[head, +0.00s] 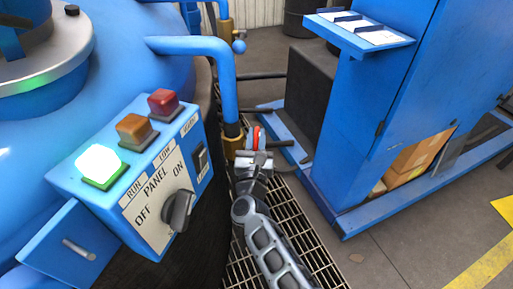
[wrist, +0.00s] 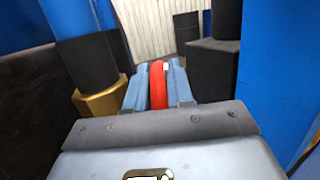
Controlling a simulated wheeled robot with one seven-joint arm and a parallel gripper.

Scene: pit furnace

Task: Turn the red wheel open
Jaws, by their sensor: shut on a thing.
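The red wheel (head: 257,138) is on the brass valve fitting (head: 233,142) at the lower end of a blue pipe, low beside the furnace. In the wrist view the wheel (wrist: 158,84) shows edge-on between my two fingers, with a small white mark near its top. My gripper (wrist: 158,92) is shut on the wheel's rim. In the head view my gripper (head: 254,162) covers the lower part of the wheel, and my arm reaches up to it from the bottom. The brass fitting also shows at left in the wrist view (wrist: 100,97).
A control panel (head: 150,180) with a lit green lamp and a black knob stands left of my arm. The blue furnace body (head: 120,60) fills the left. A blue cabinet frame (head: 370,110) with cardboard boxes stands right. Floor grating (head: 270,225) lies below.

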